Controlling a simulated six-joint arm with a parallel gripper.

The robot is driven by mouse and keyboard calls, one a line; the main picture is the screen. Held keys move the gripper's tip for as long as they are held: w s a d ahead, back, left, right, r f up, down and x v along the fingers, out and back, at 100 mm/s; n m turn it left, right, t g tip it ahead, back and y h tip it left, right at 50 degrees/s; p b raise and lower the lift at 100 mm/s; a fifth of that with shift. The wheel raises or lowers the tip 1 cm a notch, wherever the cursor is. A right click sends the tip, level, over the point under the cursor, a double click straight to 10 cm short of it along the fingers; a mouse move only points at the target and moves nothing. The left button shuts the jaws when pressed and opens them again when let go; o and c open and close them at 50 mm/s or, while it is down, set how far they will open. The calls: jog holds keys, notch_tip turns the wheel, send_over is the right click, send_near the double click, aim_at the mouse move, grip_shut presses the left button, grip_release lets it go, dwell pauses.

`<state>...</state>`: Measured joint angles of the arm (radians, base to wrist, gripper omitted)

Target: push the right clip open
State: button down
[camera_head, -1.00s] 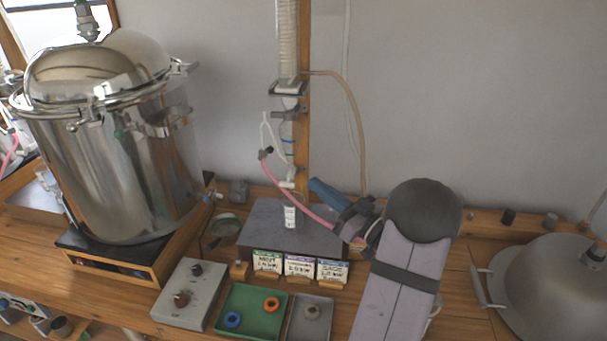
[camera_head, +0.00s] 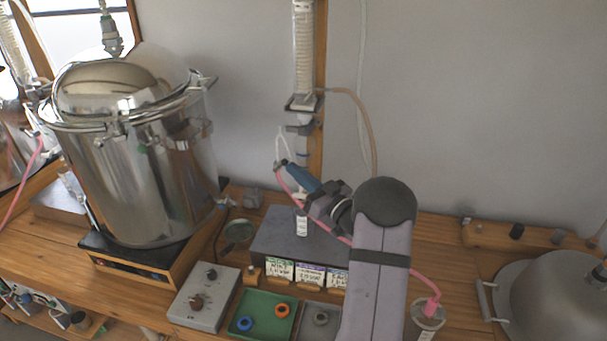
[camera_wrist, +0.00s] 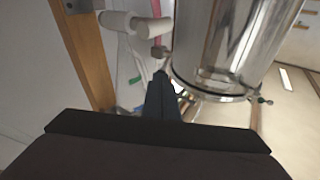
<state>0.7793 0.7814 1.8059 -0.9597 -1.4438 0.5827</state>
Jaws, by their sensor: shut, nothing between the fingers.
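The shiny steel pot (camera_head: 150,190) with its domed lid stands at the left, with a clamp band (camera_head: 75,125) around its rim. A metal clip (camera_head: 185,133) shows at the right front of the rim; I cannot tell its latch state. My gripper (camera_head: 287,164) has blue fingers, shut and empty, pointing up and left, well right of the pot in the head view. Its fingers (camera_wrist: 160,80) appear just left of the band in the wrist view.
A wooden post carries a glass column (camera_head: 303,50) near my gripper, with a pink hose (camera_head: 325,228) running beside it. A grey control box (camera_head: 205,297), green tray (camera_head: 262,318) and label cards (camera_head: 310,274) stand below. A large dome (camera_head: 560,310) stands at right.

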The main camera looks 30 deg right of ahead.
jog(key=shift+w+r, duration=0.1)
jog(key=shift+r, duration=0.05)
dwell(0.4)
jog(key=shift+r+g+p, duration=0.15)
jog(key=shift+g+p, duration=0.15)
jog(key=shift+p, duration=0.05)
jog(key=shift+n, duration=0.4)
